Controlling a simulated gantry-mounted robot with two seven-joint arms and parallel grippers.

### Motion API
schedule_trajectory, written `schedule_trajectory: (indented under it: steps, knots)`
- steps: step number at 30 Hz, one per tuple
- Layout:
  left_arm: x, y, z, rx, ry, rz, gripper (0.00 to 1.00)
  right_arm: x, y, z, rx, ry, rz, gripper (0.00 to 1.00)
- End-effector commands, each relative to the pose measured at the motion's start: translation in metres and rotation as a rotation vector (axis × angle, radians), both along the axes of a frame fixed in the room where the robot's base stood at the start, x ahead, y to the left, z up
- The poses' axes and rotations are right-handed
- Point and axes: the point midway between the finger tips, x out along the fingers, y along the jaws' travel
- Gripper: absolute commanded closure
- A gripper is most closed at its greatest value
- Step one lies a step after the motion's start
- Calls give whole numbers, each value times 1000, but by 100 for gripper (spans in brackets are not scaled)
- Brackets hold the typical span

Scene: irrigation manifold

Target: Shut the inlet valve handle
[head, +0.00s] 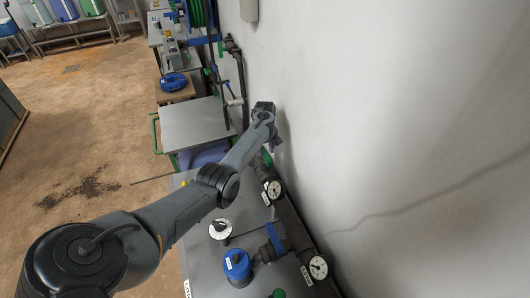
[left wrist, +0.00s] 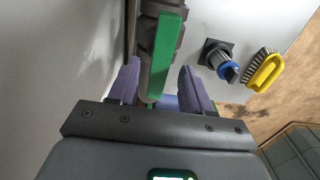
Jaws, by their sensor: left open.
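A long green valve handle (left wrist: 168,50) lies along a dark pipe in the left wrist view. No label on it shows, so I cannot tell for certain that it is the inlet one. My left gripper (left wrist: 159,66) is open, with one purple finger on each side of the handle's near end. Gaps show between the fingers and the handle. In the head view, my left gripper (head: 268,154) is by the wall at the far end of the bench, and my own arm mostly hides the handle there. My right gripper is in neither view.
The grey bench (head: 200,262) carries a blue-handled valve (head: 274,238), a blue-topped canister (head: 237,266), a white dial (head: 221,229) and gauges (head: 318,267). The wall (head: 400,120) is close on the right. A yellow brush (left wrist: 264,69) lies beside a blue knob (left wrist: 222,60).

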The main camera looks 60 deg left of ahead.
Motion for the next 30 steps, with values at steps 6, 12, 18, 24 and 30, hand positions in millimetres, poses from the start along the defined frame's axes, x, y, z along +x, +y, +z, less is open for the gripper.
schedule_trajectory:
  steps: [6, 12, 18, 24, 30]
  knots:
    - [0, 0, -12, -1, -1, 1, 51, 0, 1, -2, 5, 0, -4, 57]
    - [0, 0, -14, 0, -1, 1, 51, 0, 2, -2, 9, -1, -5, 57]
    - [0, 0, -13, 0, -1, 1, 68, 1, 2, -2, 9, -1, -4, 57]
    - [0, 0, -13, 0, -1, 0, 99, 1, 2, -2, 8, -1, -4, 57]
    - [0, 0, -13, 0, -1, -4, 100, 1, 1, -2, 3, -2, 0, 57]
